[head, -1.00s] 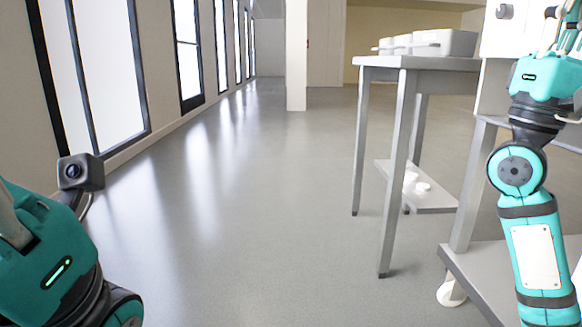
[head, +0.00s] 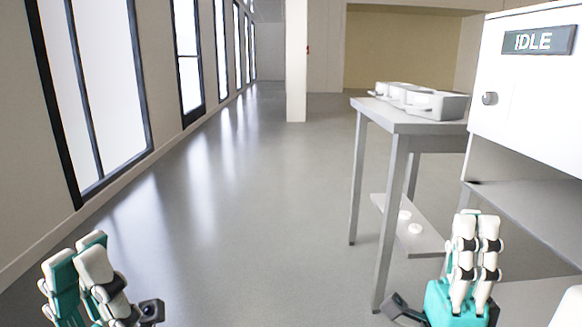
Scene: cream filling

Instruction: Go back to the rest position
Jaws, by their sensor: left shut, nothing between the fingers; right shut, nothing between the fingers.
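My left gripper (head: 88,262) is at the bottom left of the head view, over bare floor, with its teal and white fingers together and nothing between them. My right gripper (head: 474,240) is at the bottom right, in front of the machine, with its white fingers pointing up, shut and empty. Neither gripper appears to touch anything. The lower parts of both arms are mostly out of frame.
A white machine (head: 515,95) with a sign reading IDLE (head: 538,41) stands at the right. Left of it, a grey table (head: 402,122) holds several white containers (head: 435,104). Its lower shelf (head: 420,240) carries small white round items. The floor (head: 230,220) in the middle is clear. Windows line the left wall.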

